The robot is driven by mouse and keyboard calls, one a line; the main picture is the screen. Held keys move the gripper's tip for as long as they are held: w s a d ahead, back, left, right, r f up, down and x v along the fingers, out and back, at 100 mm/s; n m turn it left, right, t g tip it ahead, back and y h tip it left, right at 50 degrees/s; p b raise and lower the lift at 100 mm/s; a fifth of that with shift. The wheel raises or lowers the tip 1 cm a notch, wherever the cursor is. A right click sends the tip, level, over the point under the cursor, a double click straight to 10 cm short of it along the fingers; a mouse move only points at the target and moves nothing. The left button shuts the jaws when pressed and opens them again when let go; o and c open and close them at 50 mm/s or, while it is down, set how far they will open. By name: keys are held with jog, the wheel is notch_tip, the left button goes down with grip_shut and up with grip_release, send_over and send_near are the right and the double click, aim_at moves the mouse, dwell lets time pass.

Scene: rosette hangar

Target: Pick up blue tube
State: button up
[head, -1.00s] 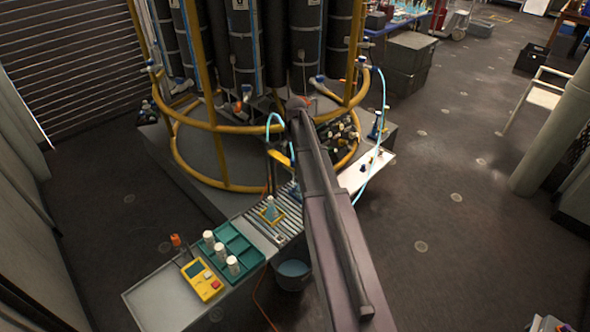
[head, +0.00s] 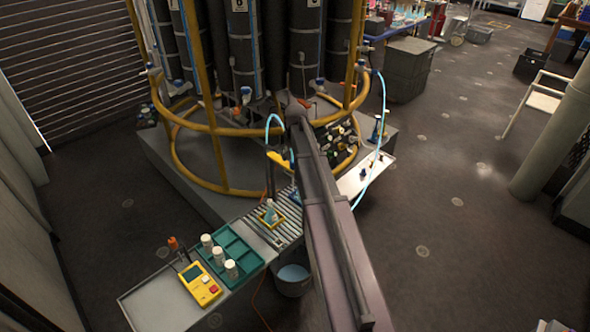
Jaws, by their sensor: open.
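Light-blue tubing shows in the head view on the yellow-framed rack. One piece, a blue tube (head: 382,105), hangs in a long curve down the right side of the rack to the white bench end. Another light-blue tube (head: 275,117) makes a small loop near the rack's middle, left of my arm, and its lower part is partly hidden. My arm reaches from the bottom of the picture up to the front of the rack. My gripper is hidden beyond the arm's far end, so its distance from either tube cannot be told.
The yellow ring frame (head: 228,192) surrounds tall dark cylinders (head: 303,45). In front stand a roller conveyor (head: 287,217), a green tray (head: 246,258) with white bottles, a yellow meter (head: 200,284) and a grey bucket (head: 292,282). The floor at right is largely clear.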

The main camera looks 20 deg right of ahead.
aim_at(293, 161)
jog(key=shift+w+d+f+b, duration=0.1)
jog(key=shift+w+f+b, duration=0.1)
jog(key=shift+f+b, duration=0.75)
jog(key=shift+w+d+f+b, duration=0.1)
jog(key=shift+w+f+b, duration=0.05)
jog(key=shift+f+b, duration=0.8)
jog(key=c, duration=1)
